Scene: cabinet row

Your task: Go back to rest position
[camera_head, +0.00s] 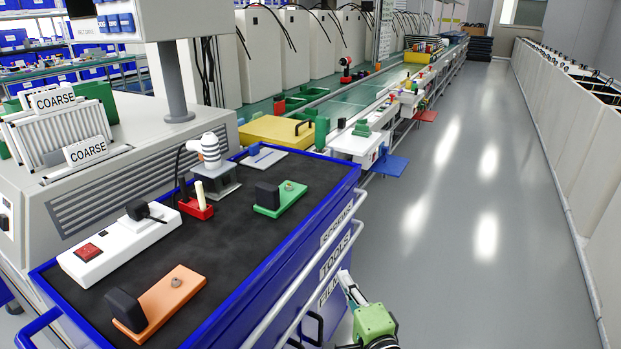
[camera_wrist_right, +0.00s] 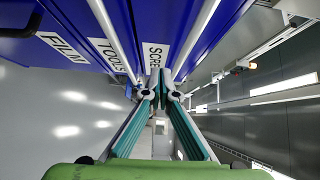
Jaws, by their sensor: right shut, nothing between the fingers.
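My right gripper (camera_head: 344,280), with a green body, is low at the bottom of the head view, beside the drawer side of a blue cart (camera_head: 347,190). Its fingers point up and away from me. In the right wrist view the two teal-padded fingers meet at their tips (camera_wrist_right: 160,84), shut with nothing between them. The cart's drawer fronts and rails (camera_wrist_right: 200,45) lie close by; I cannot tell whether the fingertips touch them. My left gripper is not in view.
The cart's dark top holds a white power strip (camera_head: 105,254), an orange block (camera_head: 172,296), a green block (camera_head: 283,200) and a red holder (camera_head: 197,209). A grey machine (camera_head: 75,205) stands at left. The grey floor (camera_head: 480,200) on the right is clear up to a pale barrier (camera_head: 565,150).

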